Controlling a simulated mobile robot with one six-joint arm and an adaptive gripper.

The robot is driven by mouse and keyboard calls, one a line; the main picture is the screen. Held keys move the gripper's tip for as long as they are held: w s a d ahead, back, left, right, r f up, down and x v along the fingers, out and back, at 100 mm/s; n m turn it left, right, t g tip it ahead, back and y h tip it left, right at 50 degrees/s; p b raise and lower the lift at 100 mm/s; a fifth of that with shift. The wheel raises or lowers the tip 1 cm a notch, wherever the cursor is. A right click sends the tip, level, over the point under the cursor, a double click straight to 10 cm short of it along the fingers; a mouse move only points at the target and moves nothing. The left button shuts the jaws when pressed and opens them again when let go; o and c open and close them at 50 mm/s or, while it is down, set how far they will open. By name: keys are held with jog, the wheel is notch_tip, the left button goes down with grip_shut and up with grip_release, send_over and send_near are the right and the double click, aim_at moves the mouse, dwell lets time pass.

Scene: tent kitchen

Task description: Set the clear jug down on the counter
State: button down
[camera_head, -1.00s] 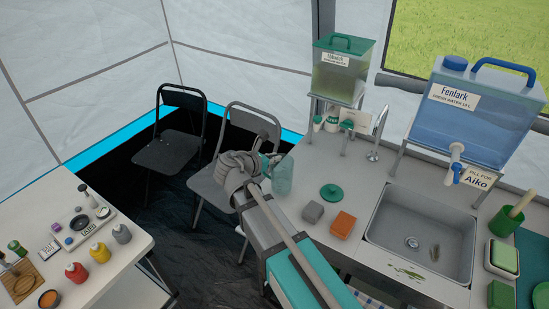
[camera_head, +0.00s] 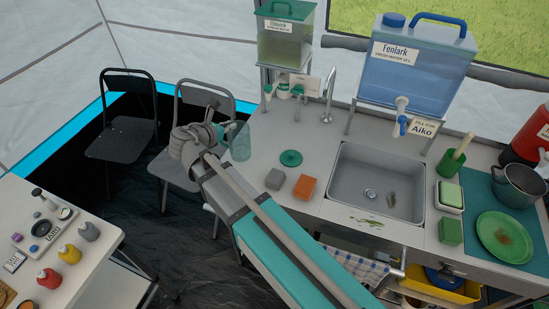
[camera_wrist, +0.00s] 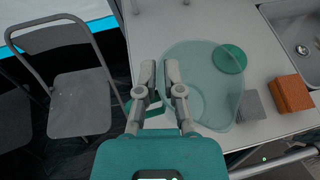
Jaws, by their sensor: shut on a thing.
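The clear jug (camera_head: 239,142), a see-through teal-tinted vessel, is at the left end of the grey counter (camera_head: 258,150) in the head view. My gripper (camera_head: 218,130) is shut on the jug at its left side. In the wrist view the jug (camera_wrist: 207,88) lies just right of my gripper's fingers (camera_wrist: 160,68), over the counter top (camera_wrist: 180,30), and a round green lid (camera_wrist: 229,59) shows through or beside its wall. I cannot tell whether the jug's base touches the counter.
A grey block (camera_head: 274,179) and an orange block (camera_head: 305,187) sit near the counter's front edge, left of the sink (camera_head: 380,190). A green-lidded dispenser (camera_head: 287,40) stands behind. Folding chairs (camera_head: 190,150) are left of the counter.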

notch_tip(320, 180, up, 18)
jog(key=p, duration=1.7)
jog(key=shift+d, duration=0.15)
